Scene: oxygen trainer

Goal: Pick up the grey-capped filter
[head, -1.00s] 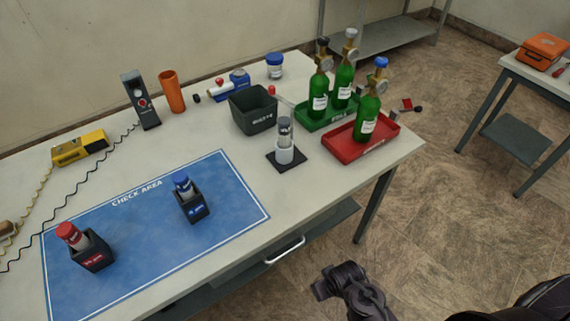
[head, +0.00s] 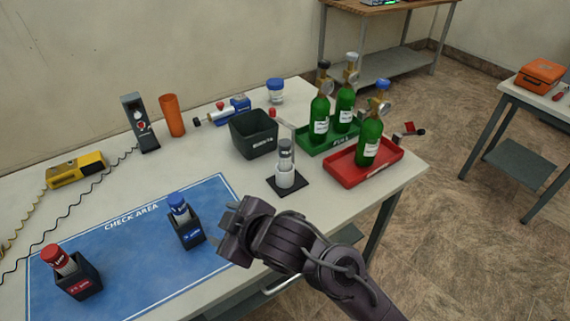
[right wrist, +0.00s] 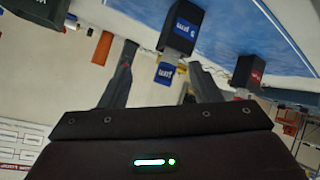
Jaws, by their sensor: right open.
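The grey-capped filter (head: 286,148) stands upright in a white cup on a dark square pad (head: 303,184), near the table's front edge. It is clear of my right gripper, which is to its lower left in the head view. My right gripper (head: 232,228) is open and empty over the front edge of the blue check area, close to the blue-capped filter (head: 178,203). In the right wrist view my open fingers (right wrist: 163,60) show, with the blue-capped filter's dark holder (right wrist: 180,34) beyond them. I cannot make out the grey-capped filter there. My left gripper is out of view.
A red-capped filter (head: 58,259) stands in a dark holder on the blue mat (head: 130,258). A dark bin (head: 254,141) is behind the grey-capped filter. Green bottles stand in a green tray (head: 312,147) and a red tray (head: 349,176) to its right.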

